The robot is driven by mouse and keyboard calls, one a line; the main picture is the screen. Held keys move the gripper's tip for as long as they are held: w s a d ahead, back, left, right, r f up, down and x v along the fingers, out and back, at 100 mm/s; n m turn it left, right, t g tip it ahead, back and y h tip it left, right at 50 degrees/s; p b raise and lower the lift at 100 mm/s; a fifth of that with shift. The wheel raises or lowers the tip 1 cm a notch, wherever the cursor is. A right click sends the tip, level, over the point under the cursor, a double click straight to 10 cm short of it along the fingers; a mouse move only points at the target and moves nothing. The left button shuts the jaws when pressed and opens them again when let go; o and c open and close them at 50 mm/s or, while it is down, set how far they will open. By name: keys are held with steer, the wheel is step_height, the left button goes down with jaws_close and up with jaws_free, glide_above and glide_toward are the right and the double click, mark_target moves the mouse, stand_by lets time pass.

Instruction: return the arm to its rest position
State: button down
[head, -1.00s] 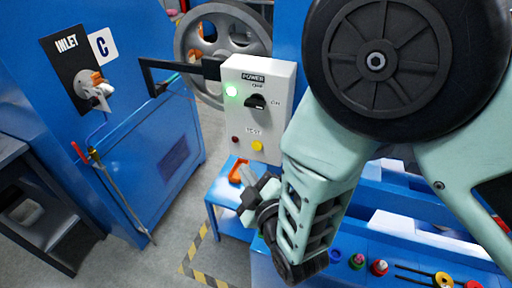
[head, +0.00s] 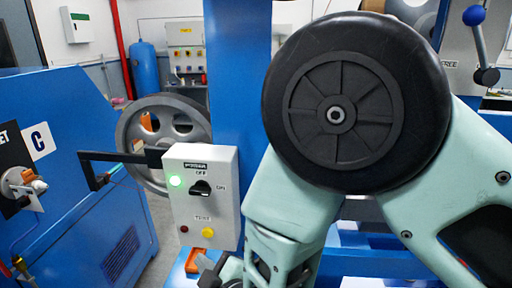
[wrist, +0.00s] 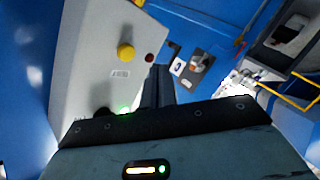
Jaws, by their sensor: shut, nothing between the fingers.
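My arm is folded in front of the head camera, with its large dark round joint filling the upper middle. My gripper (head: 208,266) is at the bottom edge of the head view, just below the power box and partly cut off. In the wrist view its dark fingers (wrist: 158,86) are together with nothing between them. The white power box (head: 200,230) hangs by the blue post, with a lit green lamp (head: 175,181), a black knob (head: 201,188) and a yellow button (head: 208,232). The box shows upside down in the wrist view (wrist: 95,60).
A blue cabinet (head: 95,225) with the inlet valve (head: 22,184) stands at the left. A grey handwheel (head: 160,135) is behind the box. A blue post (head: 238,75) rises beside my arm. A blue lever knob (head: 474,15) is at the upper right. An orange item (head: 200,262) lies below the box.

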steer(key=s+d+r+m+g+h+b, duration=0.1)
steer(key=s+d+m+g+h+b, duration=0.1)
steer(key=d, duration=0.6)
steer(key=s+d+m+g+h+b, duration=0.3)
steer(key=s+d+g+h, duration=0.1)
steer(key=s+d, duration=0.4)
steer(key=s+d+r+m+g+h+b, duration=0.1)
steer(key=s+d+g, duration=0.4)
steer(key=d, duration=0.5)
steer(key=s+m+h+b, duration=0.1)
steer(key=m+h, duration=0.1)
steer(key=shift+d+r+m+g+h, duration=0.15)
steer(key=shift+r+m+g+h, duration=0.15)
steer(key=shift+r, duration=0.05)
steer(key=shift+d, duration=0.1)
